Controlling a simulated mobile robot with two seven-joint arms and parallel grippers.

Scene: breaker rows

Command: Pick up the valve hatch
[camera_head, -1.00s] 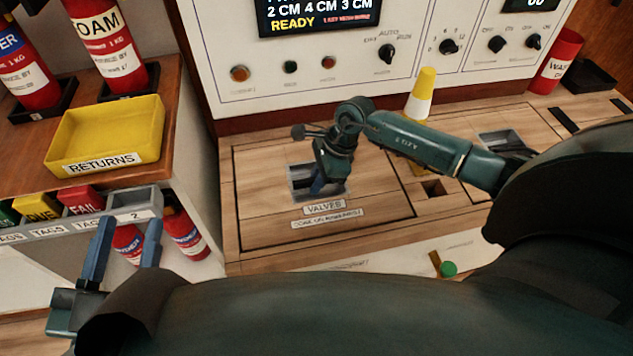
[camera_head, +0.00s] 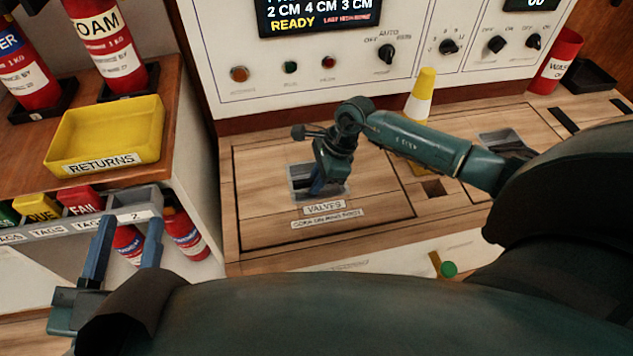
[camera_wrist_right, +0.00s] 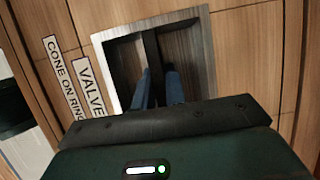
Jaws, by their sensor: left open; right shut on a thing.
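The valve hatch (camera_head: 375,200) is a wooden panel in the bench top, with a "VALVES" label at its front. It looks flush with the bench. A metal-rimmed square recess with a dark bar across it is set in the hatch; the right wrist view shows this hatch recess (camera_wrist_right: 196,40) close up. My right gripper (camera_head: 316,188) reaches down into the recess, and its blue fingers (camera_wrist_right: 160,78) are shut on the bar. The fingertips are partly hidden in the recess. My left gripper (camera_head: 130,222) is open and empty at the lower left, away from the hatch.
A control panel (camera_head: 340,70) stands behind the bench. A yellow and white cone (camera_head: 421,92) stands right of my right wrist. A yellow returns tray (camera_head: 105,132) and extinguishers (camera_head: 105,45) are at left.

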